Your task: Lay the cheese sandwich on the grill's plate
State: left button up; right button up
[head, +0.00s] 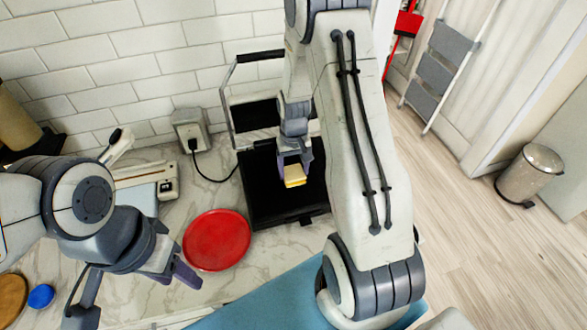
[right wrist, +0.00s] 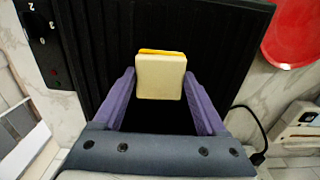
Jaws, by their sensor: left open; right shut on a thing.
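The cheese sandwich (head: 294,176) is two pale bread slices with an orange-yellow cheese edge. My right gripper (head: 294,163) is shut on it, with a purple finger on each side. In the right wrist view the sandwich (right wrist: 160,78) sits between the fingertips of the gripper (right wrist: 160,90), over the dark ridged plate. The grill's plate (head: 262,197) is black, and the lid (head: 256,116) stands open behind it. The sandwich appears over the plate; I cannot tell the gap between them. My left gripper (head: 180,278) is open and empty, low at the left. My right arm hides part of the grill.
A red plate (head: 217,240) lies on the marble counter left of the grill. A pale appliance (head: 148,185) and a wall socket (head: 190,130) with a cord are at the left. A blue cap (head: 41,296) lies front left.

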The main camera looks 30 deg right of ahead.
jog(key=shift+f, duration=0.6)
jog(key=shift+f, duration=0.2)
jog(key=o, duration=1.4)
jog(key=shift+r, duration=0.1)
